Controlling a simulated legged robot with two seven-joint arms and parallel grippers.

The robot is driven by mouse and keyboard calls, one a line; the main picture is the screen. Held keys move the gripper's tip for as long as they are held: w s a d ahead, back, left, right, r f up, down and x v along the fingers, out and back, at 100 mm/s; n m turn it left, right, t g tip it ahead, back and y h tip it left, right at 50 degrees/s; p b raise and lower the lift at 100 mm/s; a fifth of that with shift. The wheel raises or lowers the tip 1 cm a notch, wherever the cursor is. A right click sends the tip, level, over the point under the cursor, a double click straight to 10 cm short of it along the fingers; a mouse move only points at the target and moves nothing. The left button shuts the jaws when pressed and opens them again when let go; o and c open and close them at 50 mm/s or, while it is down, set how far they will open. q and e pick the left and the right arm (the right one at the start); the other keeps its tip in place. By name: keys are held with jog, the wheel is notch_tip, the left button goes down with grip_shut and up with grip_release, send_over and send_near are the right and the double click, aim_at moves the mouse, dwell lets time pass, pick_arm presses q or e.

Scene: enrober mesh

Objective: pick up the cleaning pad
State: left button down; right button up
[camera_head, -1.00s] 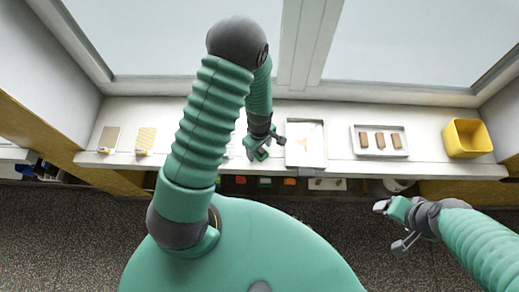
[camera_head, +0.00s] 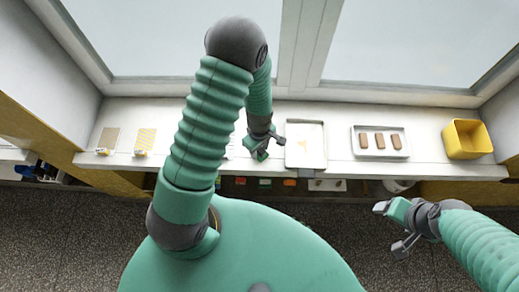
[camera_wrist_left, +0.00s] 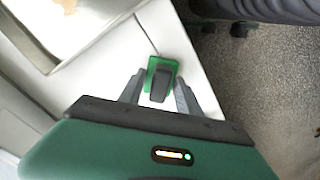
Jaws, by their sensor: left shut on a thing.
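The cleaning pad, a green block with a dark grey grip on top, shows in the left wrist view (camera_wrist_left: 161,76) near the counter's edge. My left gripper (camera_wrist_left: 158,92) is shut on it, with one finger on each side of the grey grip. In the head view my left gripper (camera_head: 263,147) is at the counter's front, just left of the pale tray. The pad is hard to tell from the green gripper there. My right gripper (camera_head: 392,228) is open and empty, in front of the counter at the right.
The pale tray (camera_head: 290,160) holds a tan smear. Farther right are a tray (camera_head: 383,153) with 3 brown bars and a yellow bin (camera_head: 466,139). A window wall rises behind the counter (camera_head: 338,140).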

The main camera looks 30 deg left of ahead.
pick_arm(q)
notch_tip(320, 180, up, 3)
jog(key=shift+b, duration=0.4)
jog(key=s+d+r+p, duration=0.1)
jog(key=s+d+p, duration=0.6)
jog(key=s, duration=0.6)
jog(key=shift+s+d+r+p, duration=0.35)
jog(key=shift+s+d+p, duration=0.05)
jog(key=shift+d, duration=0.25)
